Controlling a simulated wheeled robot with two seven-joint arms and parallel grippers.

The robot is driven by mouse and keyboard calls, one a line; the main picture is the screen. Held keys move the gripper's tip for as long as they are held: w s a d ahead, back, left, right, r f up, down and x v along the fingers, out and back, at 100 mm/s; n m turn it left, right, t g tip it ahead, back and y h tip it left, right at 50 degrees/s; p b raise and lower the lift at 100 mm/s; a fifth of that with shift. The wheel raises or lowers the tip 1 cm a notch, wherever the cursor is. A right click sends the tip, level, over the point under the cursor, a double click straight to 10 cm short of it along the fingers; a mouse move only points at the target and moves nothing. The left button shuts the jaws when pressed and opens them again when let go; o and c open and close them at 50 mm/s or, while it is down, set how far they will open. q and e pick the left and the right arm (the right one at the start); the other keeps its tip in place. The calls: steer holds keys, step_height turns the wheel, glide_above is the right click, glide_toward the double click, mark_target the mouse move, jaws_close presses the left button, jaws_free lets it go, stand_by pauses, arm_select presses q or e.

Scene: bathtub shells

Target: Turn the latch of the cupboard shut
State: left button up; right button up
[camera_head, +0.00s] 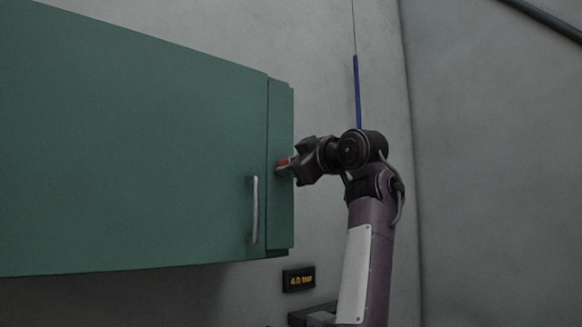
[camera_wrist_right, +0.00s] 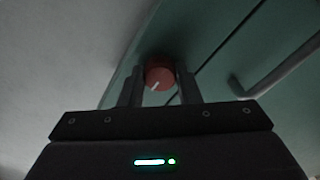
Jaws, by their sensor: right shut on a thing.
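The green cupboard (camera_head: 130,150) hangs on the wall at the left of the head view, with its door closed flush. Its latch is a red round knob (camera_head: 283,163) on the narrow right-hand strip beside the door. In the wrist view the red latch (camera_wrist_right: 159,77) carries a white line that slants towards the lower left. My right gripper (camera_wrist_right: 158,88) is shut on the latch, with one finger on each side of it. In the head view the right gripper (camera_head: 287,168) reaches the latch from the right. My left gripper is not in view.
A grey bar handle (camera_head: 254,210) stands upright on the door, left of the latch. A small dark label with yellow writing (camera_head: 299,279) is on the wall below. A thin blue rod (camera_head: 357,92) hangs behind my right arm. The wall to the right is bare.

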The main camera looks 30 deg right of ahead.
steer(key=o, duration=1)
steer(key=shift+s, duration=0.15)
steer(key=s+b, duration=0.1)
steer(key=s, duration=0.1)
steer(key=s+b, duration=0.2)
steer(key=s, duration=0.1)
steer(key=s+b, duration=0.1)
steer(key=s, duration=0.1)
steer(key=shift+s+d, duration=0.3)
